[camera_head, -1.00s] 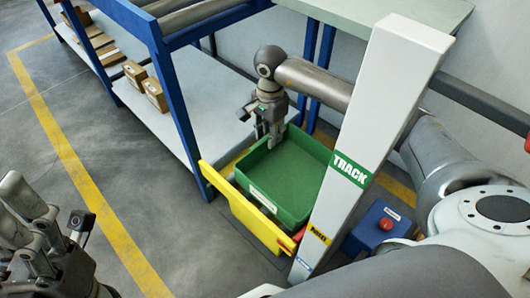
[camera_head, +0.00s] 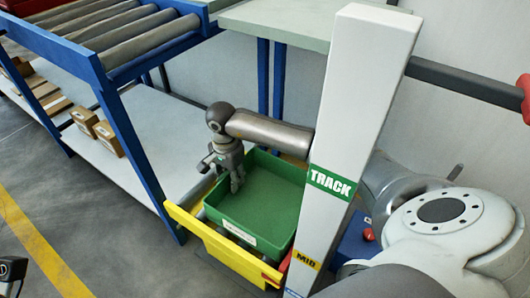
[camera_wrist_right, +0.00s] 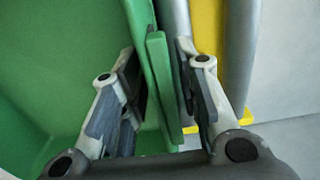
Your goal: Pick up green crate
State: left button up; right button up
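The green crate (camera_head: 262,205) sits upright and looks empty. It rests in or against a yellow bin-like part (camera_head: 222,246), whose wall runs along its near left side. My right gripper (camera_head: 235,184) points down at the crate's left back wall. In the right wrist view its fingers (camera_wrist_right: 163,95) lie on either side of the green wall, drawn in close to it; they look shut on it. The crate (camera_wrist_right: 55,70) fills the left of that view. Of my left gripper (camera_head: 12,272), only a dark sliver shows at the lower left edge.
A white post (camera_head: 360,100) marked TRACK stands just right of the crate and hides part of my right arm. A blue-framed roller conveyor (camera_head: 130,35) with a lower shelf (camera_head: 165,150) holding boxes stands left. A pale table (camera_head: 290,25) is behind. Floor at left is clear.

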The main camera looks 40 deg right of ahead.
jog(key=shift+f, duration=0.85)
grip_shut()
jog(key=shift+r, duration=0.1)
